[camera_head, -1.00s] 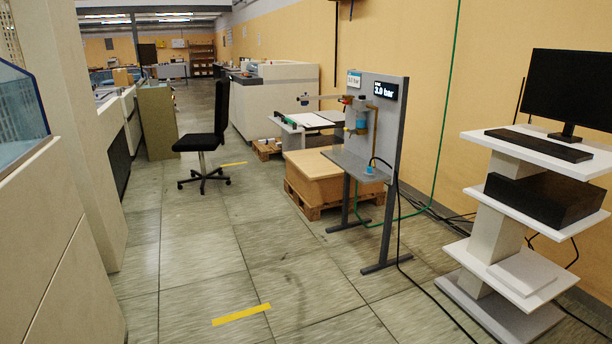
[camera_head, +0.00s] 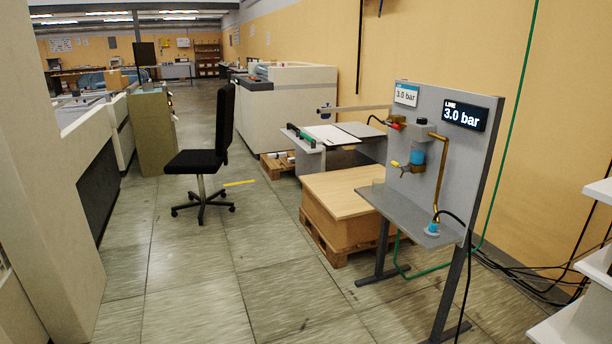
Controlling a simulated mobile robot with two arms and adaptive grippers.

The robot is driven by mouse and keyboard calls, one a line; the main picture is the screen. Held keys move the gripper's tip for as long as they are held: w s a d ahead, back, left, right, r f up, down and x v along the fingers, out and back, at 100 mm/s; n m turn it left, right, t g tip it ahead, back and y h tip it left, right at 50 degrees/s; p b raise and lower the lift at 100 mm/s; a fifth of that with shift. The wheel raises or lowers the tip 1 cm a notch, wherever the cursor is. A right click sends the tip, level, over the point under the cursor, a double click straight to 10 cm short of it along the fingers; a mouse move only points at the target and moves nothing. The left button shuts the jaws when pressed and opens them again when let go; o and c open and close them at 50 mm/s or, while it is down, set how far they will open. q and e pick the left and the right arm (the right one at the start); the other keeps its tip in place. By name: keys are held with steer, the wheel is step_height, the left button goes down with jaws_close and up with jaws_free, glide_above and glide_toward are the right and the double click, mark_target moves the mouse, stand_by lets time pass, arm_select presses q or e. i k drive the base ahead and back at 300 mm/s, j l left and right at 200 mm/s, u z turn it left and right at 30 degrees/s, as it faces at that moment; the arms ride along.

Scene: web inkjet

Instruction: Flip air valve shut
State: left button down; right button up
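The air station is a grey upright panel (camera_head: 462,150) on a stand, at the right of the head view. A dark display (camera_head: 465,115) on it reads "LINE 3.0 bar", and a white label (camera_head: 406,95) beside it also reads 3.0 bar. A red valve handle (camera_head: 394,125) sits at the upper left of the brass fittings. Below is a blue regulator or filter bowl (camera_head: 417,157) with a small yellow lever (camera_head: 396,164). A blue fitting (camera_head: 433,228) with a black hose stands on the small shelf (camera_head: 408,208). Neither of my grippers shows.
A wooden box on a pallet (camera_head: 338,202) stands just left of the panel. A black office chair (camera_head: 203,160) is in the aisle. White shelves (camera_head: 590,290) are at the right edge, with cables on the floor near the wall. The tiled floor (camera_head: 230,290) ahead is clear.

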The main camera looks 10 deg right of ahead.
mark_target(389, 122)
steer(key=i+z, duration=0.45)
steer(key=i, duration=0.15)
steer(key=i+j+z, duration=0.25)
steer(key=i+z, duration=0.25)
steer(key=i+j+z, duration=0.9)
steer(key=i+j, duration=0.15)
steer(key=i+j+z, duration=0.3)
steer(key=j+z, duration=0.2)
steer(key=j, duration=0.35)
